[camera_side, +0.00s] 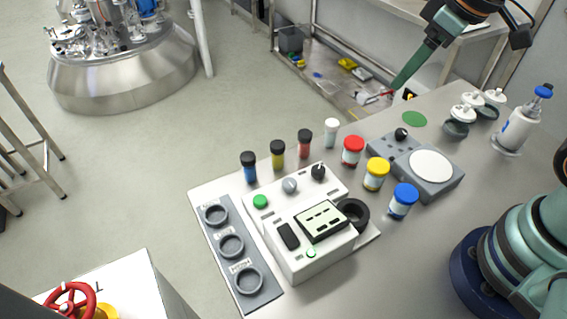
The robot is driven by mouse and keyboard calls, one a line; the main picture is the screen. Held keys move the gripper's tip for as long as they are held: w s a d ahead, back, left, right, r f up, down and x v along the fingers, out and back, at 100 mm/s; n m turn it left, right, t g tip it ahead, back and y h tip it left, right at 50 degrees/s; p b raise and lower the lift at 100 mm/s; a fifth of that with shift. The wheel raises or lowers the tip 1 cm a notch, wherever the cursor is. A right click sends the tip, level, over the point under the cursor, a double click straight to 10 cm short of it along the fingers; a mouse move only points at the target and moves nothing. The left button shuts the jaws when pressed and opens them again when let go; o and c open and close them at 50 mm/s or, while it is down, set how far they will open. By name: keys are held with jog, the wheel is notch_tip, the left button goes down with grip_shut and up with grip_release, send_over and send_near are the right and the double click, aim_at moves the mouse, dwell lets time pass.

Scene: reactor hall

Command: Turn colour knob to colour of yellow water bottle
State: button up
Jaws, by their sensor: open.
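A bottle of yellow liquid with a black cap (278,155) stands upright in a row behind the white device (284,243), between a blue-liquid bottle (249,168) and a red-liquid bottle (304,144). The device's top carries a grey knob (290,185) and a black knob (318,172); I cannot tell which one is the colour knob or what its setting is. My gripper (374,97) is open at the upper right, raised beyond the table's far edge and apart from the device and bottles. Its fingers are small in the picture.
Jars with red (352,152), yellow (376,174) and blue (403,201) lids stand right of the device. A grey stirrer-like unit (448,181) lies beyond them. A clear bottle with a white cap (331,133) ends the row. A grey ring rack (238,272) lies left.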

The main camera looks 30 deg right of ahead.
jog(key=w+a+f+n+g, duration=0.2)
jog(key=w+a+f+n, duration=0.1)
jog(key=a+n, duration=0.3)
jog(key=n+g, duration=0.2)
jog(key=n, duration=0.5)
send_near(318, 169)
notch_tip(318, 169, down, 8)
jog(key=shift+w+a+f, duration=0.1)
jog(key=shift+w+f, duration=0.05)
jog(key=shift+f, duration=0.1)
grip_shut()
